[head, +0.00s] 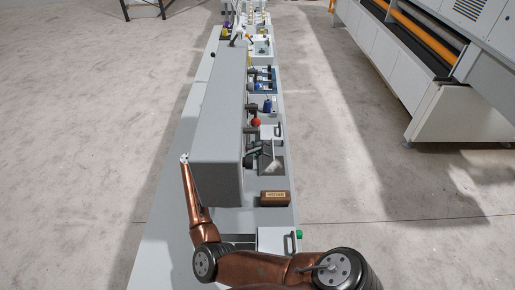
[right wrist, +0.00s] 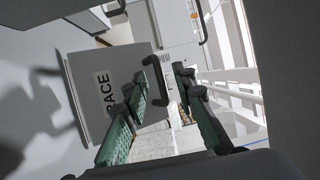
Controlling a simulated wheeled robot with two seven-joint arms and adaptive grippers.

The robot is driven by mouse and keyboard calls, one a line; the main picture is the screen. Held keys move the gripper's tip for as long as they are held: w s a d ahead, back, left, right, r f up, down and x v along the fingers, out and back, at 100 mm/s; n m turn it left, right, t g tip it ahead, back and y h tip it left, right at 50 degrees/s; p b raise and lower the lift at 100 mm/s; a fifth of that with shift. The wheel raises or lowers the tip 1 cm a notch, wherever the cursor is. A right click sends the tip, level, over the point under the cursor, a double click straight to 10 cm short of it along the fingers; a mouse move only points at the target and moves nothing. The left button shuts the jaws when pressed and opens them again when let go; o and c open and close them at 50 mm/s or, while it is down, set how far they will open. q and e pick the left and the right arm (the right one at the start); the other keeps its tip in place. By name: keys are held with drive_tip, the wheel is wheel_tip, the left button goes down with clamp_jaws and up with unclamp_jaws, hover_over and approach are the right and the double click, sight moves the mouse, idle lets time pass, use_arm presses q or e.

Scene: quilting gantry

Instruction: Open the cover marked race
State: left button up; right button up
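The grey cover marked RACE (right wrist: 95,100) fills the left middle of the right wrist view and looks tilted, with a pale opening beside its edge. In the head view its place (head: 271,163) lies right of the long grey housing and shows a slanted panel and a recess. The cover's black handle (right wrist: 158,82) lies between the fingers of my right gripper (right wrist: 161,76). These green-padded fingers are apart, with a gap visible right of the handle. In the head view my right gripper (head: 257,153) is small and partly hidden by the housing. My left gripper is not in view.
The long grey housing (head: 217,160) stands close along the bench. A brown labelled block (head: 275,197) lies nearer, before another handled cover (head: 277,240). A red ball-shaped part (head: 256,122) and a blue item (head: 267,105) stand farther along.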

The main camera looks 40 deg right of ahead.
drive_tip(key=shift+d, duration=0.1)
drive_tip(key=shift+c, duration=0.5)
clamp_jaws()
